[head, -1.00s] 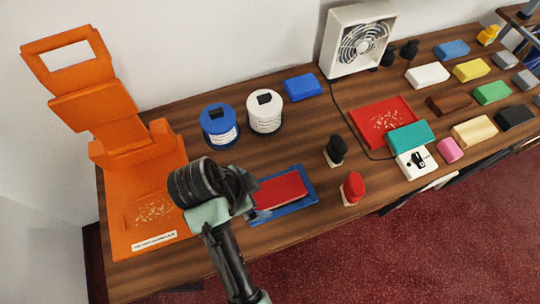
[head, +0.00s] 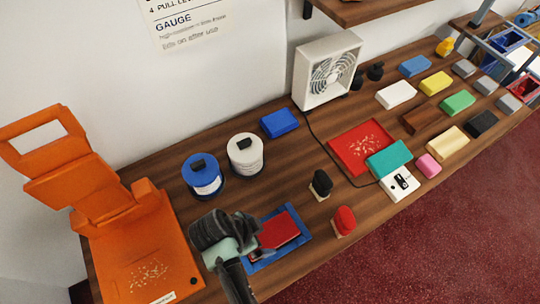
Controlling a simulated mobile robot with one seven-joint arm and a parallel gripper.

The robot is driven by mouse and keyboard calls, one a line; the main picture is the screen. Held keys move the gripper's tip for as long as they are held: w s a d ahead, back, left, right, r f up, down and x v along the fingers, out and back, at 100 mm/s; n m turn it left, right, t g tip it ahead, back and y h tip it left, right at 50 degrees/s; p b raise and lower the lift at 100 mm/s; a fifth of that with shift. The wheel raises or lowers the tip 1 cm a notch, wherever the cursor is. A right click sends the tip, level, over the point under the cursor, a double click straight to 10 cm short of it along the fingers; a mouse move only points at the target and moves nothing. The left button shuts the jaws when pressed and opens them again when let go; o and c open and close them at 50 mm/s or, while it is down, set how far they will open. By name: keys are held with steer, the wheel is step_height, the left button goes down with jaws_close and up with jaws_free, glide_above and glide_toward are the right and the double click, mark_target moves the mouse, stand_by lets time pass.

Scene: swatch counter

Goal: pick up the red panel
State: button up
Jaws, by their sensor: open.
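The red panel (head: 280,231) lies flat on a blue tray (head: 295,255) near the front edge of the wooden counter. My gripper (head: 258,246) is at the left end of the panel, and the arm comes in from the bottom of the picture. The gripper is open. It hides the panel's left end and part of the tray, and I cannot tell whether the fingers touch the panel.
A large orange stand (head: 140,240) is close on the left. Blue (head: 203,176) and white (head: 245,155) canisters stand behind. A red tray (head: 343,152) lies farther right.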

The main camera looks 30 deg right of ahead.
mark_target(267, 236)
steer(key=shift+p+x, duration=0.3)
steer(key=shift+x, duration=1.85)
steer(key=c, duration=1.1)
steer(key=shift+c, duration=0.3)
steer(key=shift+r, duration=0.2)
